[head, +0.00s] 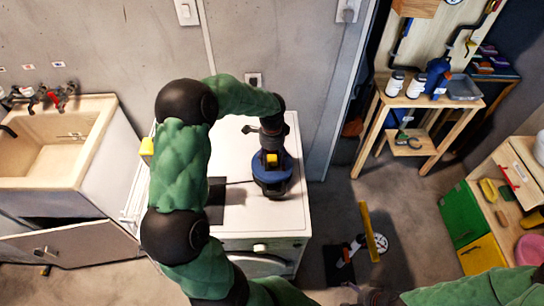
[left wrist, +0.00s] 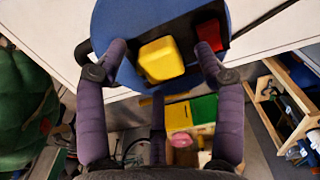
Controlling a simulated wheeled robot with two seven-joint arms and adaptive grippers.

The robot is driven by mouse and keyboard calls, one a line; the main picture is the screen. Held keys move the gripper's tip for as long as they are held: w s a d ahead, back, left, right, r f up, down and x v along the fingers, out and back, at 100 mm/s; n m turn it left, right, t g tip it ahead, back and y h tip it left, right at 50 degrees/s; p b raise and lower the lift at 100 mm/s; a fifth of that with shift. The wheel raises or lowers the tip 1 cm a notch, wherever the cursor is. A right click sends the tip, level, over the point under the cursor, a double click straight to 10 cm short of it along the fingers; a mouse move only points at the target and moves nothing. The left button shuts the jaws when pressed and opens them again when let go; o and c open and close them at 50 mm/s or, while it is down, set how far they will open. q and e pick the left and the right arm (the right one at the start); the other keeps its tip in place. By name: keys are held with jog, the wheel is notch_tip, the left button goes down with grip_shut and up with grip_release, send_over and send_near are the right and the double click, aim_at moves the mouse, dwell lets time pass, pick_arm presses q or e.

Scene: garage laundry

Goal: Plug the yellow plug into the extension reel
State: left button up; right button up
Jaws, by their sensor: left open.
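The blue extension reel (head: 272,181) lies on top of the white washing machine. It fills the top of the left wrist view (left wrist: 115,35), with a dark face bearing a yellow block and a red block (left wrist: 209,36). The yellow block, which looks like the yellow plug (left wrist: 161,60), also shows small in the head view (head: 271,158). I cannot tell whether it is fully seated. My left gripper (head: 270,150) is above the reel, open, its fingers apart on both sides of the yellow plug. Part of my right gripper (head: 373,296) shows at the bottom edge; its fingers are unclear.
The washing machine top (head: 235,222) has bare room in front of the reel. A wall socket (head: 253,80) is behind it. A sink (head: 60,150) stands left, a wooden workbench (head: 440,103) right. A yellow bar (head: 368,230) stands out above the floor.

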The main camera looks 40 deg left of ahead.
pick_arm(q)
notch_tip(320, 180, up, 11)
dwell(0.4)
dwell(0.5)
